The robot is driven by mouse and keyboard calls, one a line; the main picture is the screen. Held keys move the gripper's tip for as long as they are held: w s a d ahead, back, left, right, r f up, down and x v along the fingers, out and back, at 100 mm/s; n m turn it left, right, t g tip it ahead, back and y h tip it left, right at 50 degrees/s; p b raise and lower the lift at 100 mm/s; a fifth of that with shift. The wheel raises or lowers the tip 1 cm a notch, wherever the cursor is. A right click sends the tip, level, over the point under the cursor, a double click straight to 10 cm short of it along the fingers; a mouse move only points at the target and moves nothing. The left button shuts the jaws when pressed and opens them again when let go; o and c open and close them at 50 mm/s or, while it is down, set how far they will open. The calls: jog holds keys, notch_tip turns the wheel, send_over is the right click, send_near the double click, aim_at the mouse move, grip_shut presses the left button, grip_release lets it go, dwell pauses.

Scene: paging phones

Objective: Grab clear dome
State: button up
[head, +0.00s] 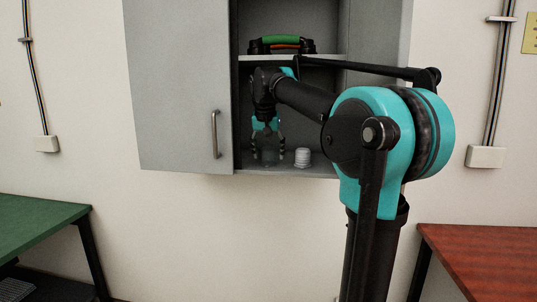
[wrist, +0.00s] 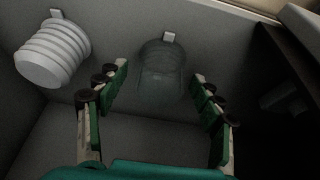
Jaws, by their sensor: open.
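The clear dome (wrist: 162,68) is a see-through, faintly grey-green form on the cabinet's bottom, just beyond and between the fingertips in the wrist view. In the head view the dome (head: 269,156) shows faintly between the fingers. My gripper (wrist: 160,85) is open and empty, with a green-padded finger to each side of the dome. In the head view my gripper (head: 268,150) points down inside the cabinet. No touch between fingers and dome can be made out.
A white ribbed object (head: 302,157) stands right of the dome; it is at upper left in the wrist view (wrist: 52,50). The grey wall cabinet (head: 180,90) has a shelf above holding a green-and-black item (head: 282,45). Tables stand at left (head: 40,230) and right (head: 480,260).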

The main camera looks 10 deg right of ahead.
jog(key=shift+w+f, duration=0.2)
jog(key=shift+f, duration=0.35)
jog(key=c, duration=1.2)
jog(key=shift+c, duration=0.2)
jog(key=shift+r, duration=0.1)
